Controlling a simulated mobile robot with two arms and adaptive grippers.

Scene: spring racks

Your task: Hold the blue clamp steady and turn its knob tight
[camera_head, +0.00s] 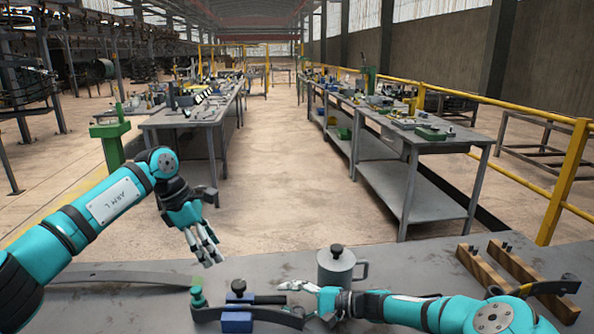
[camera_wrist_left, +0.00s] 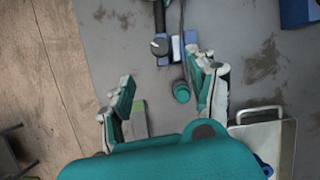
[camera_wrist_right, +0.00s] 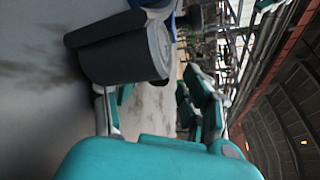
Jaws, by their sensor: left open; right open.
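The blue clamp (camera_head: 237,321) sits at the front edge of the workbench, with its black knob (camera_head: 238,287) on top. In the left wrist view, the blue clamp (camera_wrist_left: 177,50) and its black knob (camera_wrist_left: 159,46) are ahead of the fingers. A dark curved bar (camera_head: 275,315) passes by the clamp. My left gripper (camera_head: 209,256) is open and empty, above and left of the clamp, fingers pointing down. My right gripper (camera_head: 297,288) is open, right of the clamp and apart from it. In the right wrist view its open fingers (camera_wrist_right: 155,105) are beside a dark grey cylinder.
A grey mug-like can (camera_head: 340,268) with a black knob stands behind my right gripper. A green-handled part (camera_head: 197,292) is left of the clamp. Brown wooden bars (camera_head: 495,268) lie at the right. A handled metal tray (camera_wrist_left: 268,140) is low in the left wrist view.

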